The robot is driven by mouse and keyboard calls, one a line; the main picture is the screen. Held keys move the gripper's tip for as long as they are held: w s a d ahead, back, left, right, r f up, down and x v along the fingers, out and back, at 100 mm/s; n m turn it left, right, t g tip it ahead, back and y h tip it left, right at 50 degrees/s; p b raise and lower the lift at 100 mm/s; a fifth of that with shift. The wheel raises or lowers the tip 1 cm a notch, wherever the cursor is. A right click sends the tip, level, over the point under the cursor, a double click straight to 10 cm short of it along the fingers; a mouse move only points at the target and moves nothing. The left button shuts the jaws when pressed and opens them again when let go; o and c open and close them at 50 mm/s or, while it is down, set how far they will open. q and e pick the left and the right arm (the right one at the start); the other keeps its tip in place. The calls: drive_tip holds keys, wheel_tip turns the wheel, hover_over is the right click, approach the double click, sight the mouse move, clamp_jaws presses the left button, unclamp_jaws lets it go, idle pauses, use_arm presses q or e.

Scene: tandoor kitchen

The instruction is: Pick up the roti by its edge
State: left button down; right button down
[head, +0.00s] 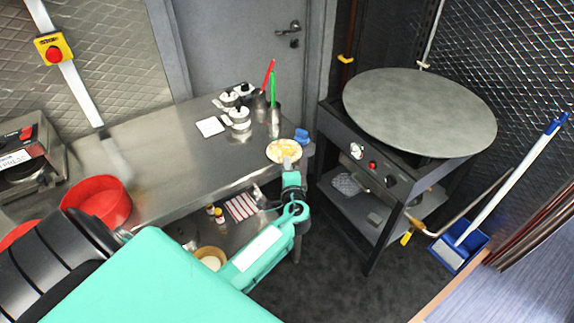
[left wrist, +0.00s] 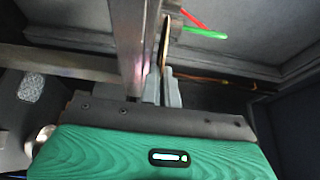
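The roti (head: 283,150) is a pale round flatbread with brown patches, at the right front corner of the steel table (head: 170,175). My left gripper (head: 291,167) reaches up to its near edge. In the left wrist view the roti (left wrist: 165,42) shows edge-on as a thin yellowish strip beside the steel table edge (left wrist: 128,35). The two grey fingers of the left gripper (left wrist: 162,88) are close together, one on each side of this strip, and look shut on it. Contact is hard to see. My right gripper is in neither view.
A small blue object (head: 301,136) lies just behind the roti. A steel cup (head: 273,122) with red and green-handled tools and several lidded pots (head: 238,118) stand behind it. A large round griddle (head: 420,112) stands to the right, across a gap.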

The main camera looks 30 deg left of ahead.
use_arm(q)
drive_tip(key=shift+r, duration=0.8)
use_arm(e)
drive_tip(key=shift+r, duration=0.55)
